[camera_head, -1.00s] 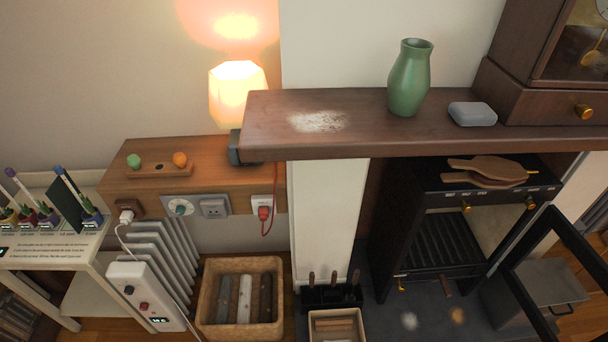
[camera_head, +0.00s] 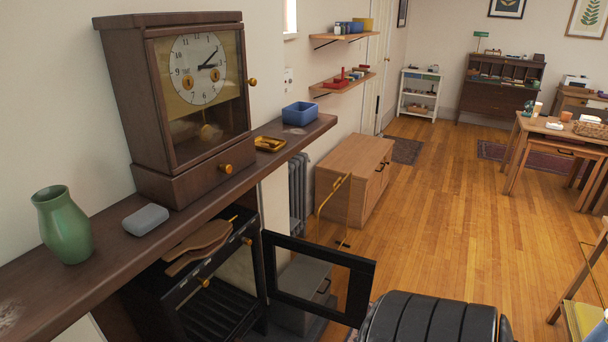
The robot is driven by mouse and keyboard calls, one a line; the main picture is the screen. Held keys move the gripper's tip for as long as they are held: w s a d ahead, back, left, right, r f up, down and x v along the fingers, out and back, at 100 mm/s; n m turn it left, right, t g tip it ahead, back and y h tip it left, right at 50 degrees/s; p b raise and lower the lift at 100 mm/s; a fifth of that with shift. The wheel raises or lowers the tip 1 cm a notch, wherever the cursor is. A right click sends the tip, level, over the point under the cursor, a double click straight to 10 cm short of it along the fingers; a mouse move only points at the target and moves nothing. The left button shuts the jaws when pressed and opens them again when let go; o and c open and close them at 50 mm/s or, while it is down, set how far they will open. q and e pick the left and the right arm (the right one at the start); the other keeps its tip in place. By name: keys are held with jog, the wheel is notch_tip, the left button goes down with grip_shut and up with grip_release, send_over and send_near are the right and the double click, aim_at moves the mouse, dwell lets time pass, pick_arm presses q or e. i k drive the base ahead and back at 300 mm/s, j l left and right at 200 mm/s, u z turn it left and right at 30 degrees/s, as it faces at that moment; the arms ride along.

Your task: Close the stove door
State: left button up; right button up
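The black stove (camera_head: 206,300) stands under the dark wooden mantel at the lower left of the head view. Its door (camera_head: 318,276), a black frame around a see-through pane, stands wide open and sticks out to the right of the stove. The slatted inside of the stove shows through the opening. Wooden bellows (camera_head: 199,245) lie on top of the stove. Neither of my grippers is in view.
The mantel (camera_head: 105,234) carries a green vase, a grey box, a clock (camera_head: 190,90) and a blue tray. A grey box stands behind the door. A black ribbed rounded thing (camera_head: 430,320) is at the bottom, right of the door. Wooden floor (camera_head: 440,230) lies clear beyond.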

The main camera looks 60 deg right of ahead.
aim_at(362, 271)
jog(key=l+u, duration=0.1)
jog(key=l, duration=0.45)
jog(key=k+l+u, duration=0.1)
jog(key=l, duration=0.45)
jog(key=k+l+u, duration=0.1)
jog(key=l, duration=0.45)
jog(key=k+l+u, duration=0.1)
jog(key=l, duration=0.4)
jog(key=l+u, duration=0.1)
jog(key=l, duration=0.3)
jog(key=k+l+u, duration=0.1)
jog(key=l, duration=0.35)
jog(key=l+u, duration=0.1)
jog(key=l, duration=0.3)
jog(key=k+l+u, duration=0.1)
jog(key=l, duration=0.3)
jog(key=k+l+u, duration=0.1)
jog(key=l, duration=0.3)
jog(key=k+l+u, duration=0.1)
jog(key=l, duration=0.65)
jog(key=k+l+u, duration=0.1)
jog(key=l, duration=0.25)
